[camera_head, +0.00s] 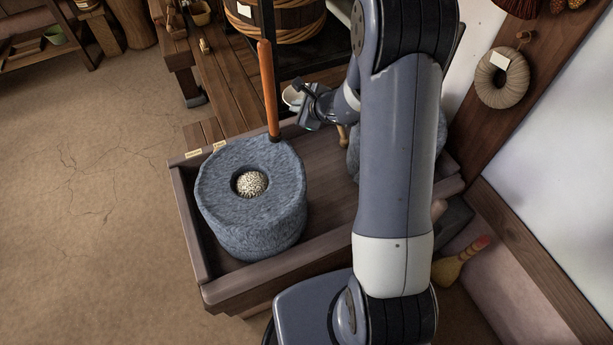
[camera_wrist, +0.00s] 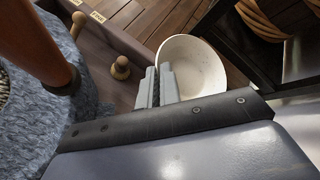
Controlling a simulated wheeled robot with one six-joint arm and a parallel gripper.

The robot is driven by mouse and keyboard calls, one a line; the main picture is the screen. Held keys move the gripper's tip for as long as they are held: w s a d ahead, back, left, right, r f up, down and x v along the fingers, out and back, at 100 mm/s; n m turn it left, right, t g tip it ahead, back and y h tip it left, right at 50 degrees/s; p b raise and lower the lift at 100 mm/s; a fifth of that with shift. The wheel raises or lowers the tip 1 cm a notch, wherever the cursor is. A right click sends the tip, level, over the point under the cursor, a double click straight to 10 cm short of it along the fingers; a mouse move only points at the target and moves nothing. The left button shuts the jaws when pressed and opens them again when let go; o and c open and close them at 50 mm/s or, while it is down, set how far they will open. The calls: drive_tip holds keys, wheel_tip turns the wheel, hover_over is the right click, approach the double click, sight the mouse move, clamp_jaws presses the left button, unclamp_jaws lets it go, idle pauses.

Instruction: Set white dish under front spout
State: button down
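The white dish (camera_head: 293,95) is a round, empty-looking bowl beyond the far wall of the wooden trough. It also shows in the wrist view (camera_wrist: 197,62), tilted toward the camera. My gripper (camera_head: 304,103) is at the dish's near right side. In the wrist view my gripper's fingers (camera_wrist: 160,82) are close together, one inside the dish and one outside, with the rim between them. The dish seems held clear of the surface below. Two wooden pegs, one (camera_wrist: 121,68) nearer the dish and one (camera_wrist: 77,24) farther, stand at the trough edge. I cannot make out a spout opening.
A stone quern (camera_head: 250,230) with an upright orange-brown handle (camera_head: 268,90) sits in the wooden trough (camera_head: 325,215). Small labels (camera_head: 193,153) mark its far edge. A slatted wooden bench (camera_head: 225,85) and a rope-bound barrel (camera_head: 285,18) are beyond. Open floor lies left.

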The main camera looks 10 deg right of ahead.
drive_tip(key=w+f+n+g+y+b, duration=0.1)
drive_tip(key=w+f+n+y+b, duration=0.15)
drive_tip(key=w+f+b, duration=1.2)
drive_tip(key=b, duration=0.8)
hover_over(309, 184)
wheel_tip(309, 184, down, 2)
drive_tip(key=f+b, duration=0.1)
drive_tip(key=f, duration=0.1)
drive_tip(key=f+b, duration=0.1)
drive_tip(key=f, duration=0.1)
drive_tip(key=f+b, duration=0.1)
drive_tip(key=f, duration=0.2)
drive_tip(key=shift+w+a, duration=0.15)
drive_tip(key=shift+w, duration=0.15)
wheel_tip(309, 184, down, 4)
drive_tip(key=shift+f+b, duration=0.15)
drive_tip(key=shift+b, duration=1.05)
drive_tip(key=shift+s+f, duration=0.15)
drive_tip(key=shift+s, duration=0.2)
drive_tip(key=shift+b, duration=0.3)
drive_tip(key=c, duration=1.6)
unclamp_jaws()
